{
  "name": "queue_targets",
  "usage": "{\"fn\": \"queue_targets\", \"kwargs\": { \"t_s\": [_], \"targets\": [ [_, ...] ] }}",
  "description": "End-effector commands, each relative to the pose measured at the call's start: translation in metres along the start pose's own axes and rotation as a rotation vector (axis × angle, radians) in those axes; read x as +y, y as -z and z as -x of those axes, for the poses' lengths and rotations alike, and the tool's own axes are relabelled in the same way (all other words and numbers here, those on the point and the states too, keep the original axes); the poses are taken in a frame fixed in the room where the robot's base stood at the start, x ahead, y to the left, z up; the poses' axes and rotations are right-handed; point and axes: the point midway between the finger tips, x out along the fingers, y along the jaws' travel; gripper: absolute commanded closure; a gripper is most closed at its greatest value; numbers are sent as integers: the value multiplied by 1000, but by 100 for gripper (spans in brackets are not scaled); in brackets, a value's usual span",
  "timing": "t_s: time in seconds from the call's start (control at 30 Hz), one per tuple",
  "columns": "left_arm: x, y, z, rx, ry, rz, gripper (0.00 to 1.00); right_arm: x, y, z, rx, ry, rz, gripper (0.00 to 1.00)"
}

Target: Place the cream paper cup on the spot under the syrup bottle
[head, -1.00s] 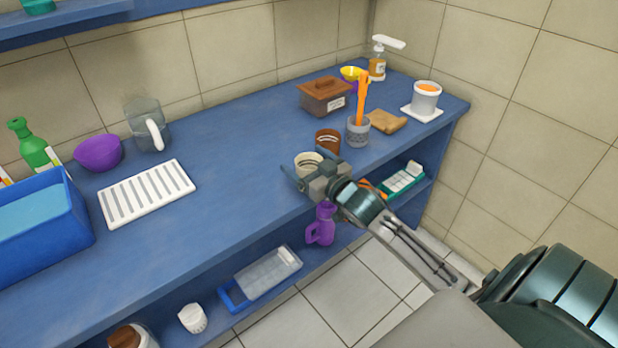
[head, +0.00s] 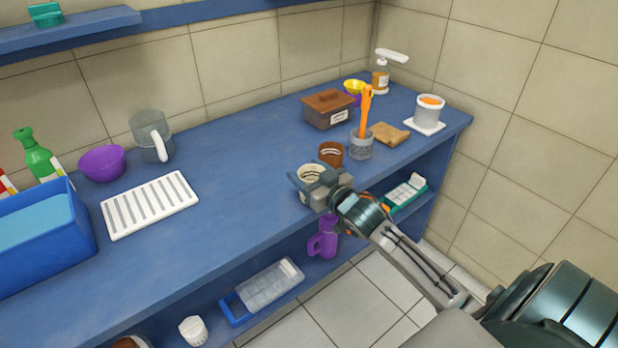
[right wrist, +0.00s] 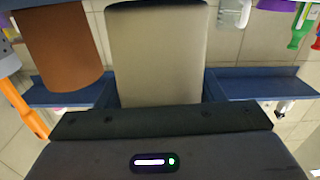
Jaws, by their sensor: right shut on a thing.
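The cream paper cup (head: 311,173) stands upright near the front edge of the blue counter. In the right wrist view the cup (right wrist: 157,50) fills the room between the fingers. My right gripper (head: 312,183) is shut on the cup's side, and partly hides its lower part in the head view. The syrup bottle (head: 381,77), amber with a white pump, stands at the counter's far right corner. Its spout points right. I see no clear mark of the spot under the spout. My left gripper is not in view.
A brown cup (head: 331,154) is close behind the cream cup. A grey holder with orange utensils (head: 361,145), a tan cloth (head: 390,134) and a white pot (head: 429,110) on a white pad stand toward the syrup bottle. A brown box (head: 328,110) is farther back.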

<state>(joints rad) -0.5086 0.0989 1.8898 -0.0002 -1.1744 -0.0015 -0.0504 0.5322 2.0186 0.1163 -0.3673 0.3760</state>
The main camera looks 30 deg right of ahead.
Motion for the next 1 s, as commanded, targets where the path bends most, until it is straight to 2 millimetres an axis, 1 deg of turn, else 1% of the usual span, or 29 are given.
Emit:
{"fn": "queue_targets", "kwargs": {
  "t_s": [0.17,0.27,0.33,0.47,0.6,0.7,0.8,0.9,1.0],
  "targets": [
    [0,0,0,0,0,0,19,1,19,0,3,1,3,64],
    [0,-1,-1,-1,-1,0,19,2,35,0,4,1,3,64],
    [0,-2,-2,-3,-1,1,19,-3,31,14,-3,2,4,64],
    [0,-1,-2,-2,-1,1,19,-12,34,43,-4,4,6,64],
    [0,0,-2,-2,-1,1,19,-23,38,78,-4,4,6,64],
    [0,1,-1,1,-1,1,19,-30,40,100,-5,4,6,64],
    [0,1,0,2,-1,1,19,-36,43,118,-4,4,5,64],
    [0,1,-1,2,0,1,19,-40,46,132,-2,2,3,64],
    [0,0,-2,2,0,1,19,-43,46,142,-2,2,2,64]
  ]
}}
